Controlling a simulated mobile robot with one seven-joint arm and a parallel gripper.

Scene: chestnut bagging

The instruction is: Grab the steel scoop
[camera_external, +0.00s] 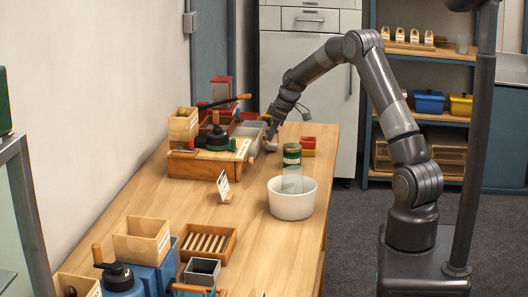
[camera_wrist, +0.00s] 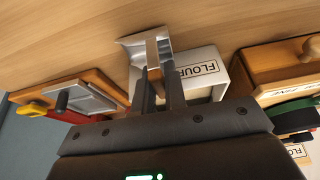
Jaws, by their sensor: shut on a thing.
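The steel scoop (camera_wrist: 138,46) shows as a bright metal piece just beyond my fingertips in the wrist view. My gripper (camera_wrist: 160,84) is shut on it, with the two dark fingers close together. A box labelled FLOUR (camera_wrist: 208,64) is right beside and behind the fingers; whether the scoop touches it I cannot tell. In the external view my gripper (camera_external: 270,138) is low over the far part of the table, and the scoop is too small there to make out clearly.
A white bowl (camera_external: 292,205) with a green-lidded clear jar (camera_external: 292,155) stands nearer on the table (camera_external: 255,235). A wooden tray with a dark-handled metal tool (camera_wrist: 85,98) lies at left in the wrist view.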

